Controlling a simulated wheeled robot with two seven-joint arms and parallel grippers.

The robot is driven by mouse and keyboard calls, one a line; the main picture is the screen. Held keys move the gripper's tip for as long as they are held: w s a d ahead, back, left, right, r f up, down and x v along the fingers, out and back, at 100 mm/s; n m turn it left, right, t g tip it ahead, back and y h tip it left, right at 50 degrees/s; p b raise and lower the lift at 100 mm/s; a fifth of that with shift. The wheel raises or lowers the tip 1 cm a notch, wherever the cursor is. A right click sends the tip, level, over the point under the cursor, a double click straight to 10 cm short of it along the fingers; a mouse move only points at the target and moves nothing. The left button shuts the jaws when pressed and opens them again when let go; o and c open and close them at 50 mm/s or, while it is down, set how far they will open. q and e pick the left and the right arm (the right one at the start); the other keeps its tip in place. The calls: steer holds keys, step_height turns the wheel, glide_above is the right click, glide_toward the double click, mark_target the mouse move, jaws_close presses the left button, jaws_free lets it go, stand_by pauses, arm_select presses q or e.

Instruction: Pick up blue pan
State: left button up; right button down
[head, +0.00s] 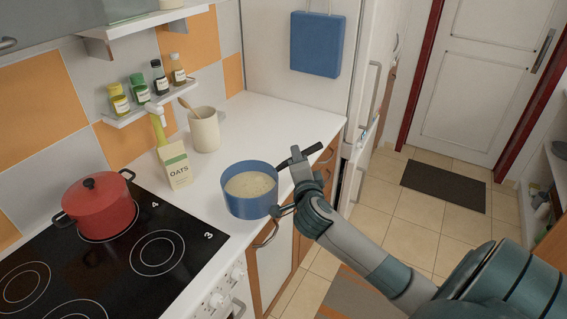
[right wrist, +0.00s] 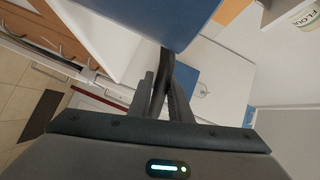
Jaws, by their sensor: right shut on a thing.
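The blue pan (head: 233,205) is at the front edge of the white counter, upright, with pale oat-like food inside. Its dark handle (head: 306,154) points back and to the right. My right gripper (head: 298,168) is shut on the handle, past the counter's front edge. In the right wrist view the fingers (right wrist: 163,95) close around the dark handle, with the blue pan side (right wrist: 140,15) above them. I cannot tell whether the pan's base touches the counter. My left gripper is not in view.
A red pot (head: 98,212) stands on the black hob (head: 130,280). An oats carton (head: 175,167) and a cream utensil jar (head: 204,132) stand behind the pan. The counter (head: 280,120) is clear toward the fridge, where a blue bag (head: 316,45) hangs.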

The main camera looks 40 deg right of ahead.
steer(key=shift+s+d+r, duration=0.25)
steer(key=shift+s+r, duration=0.15)
steer(key=shift+s, duration=0.15)
steer(key=shift+s+d+r, duration=0.2)
steer(key=shift+s+r, duration=0.2)
steer(key=shift+s, duration=0.1)
steer(key=shift+a, duration=0.1)
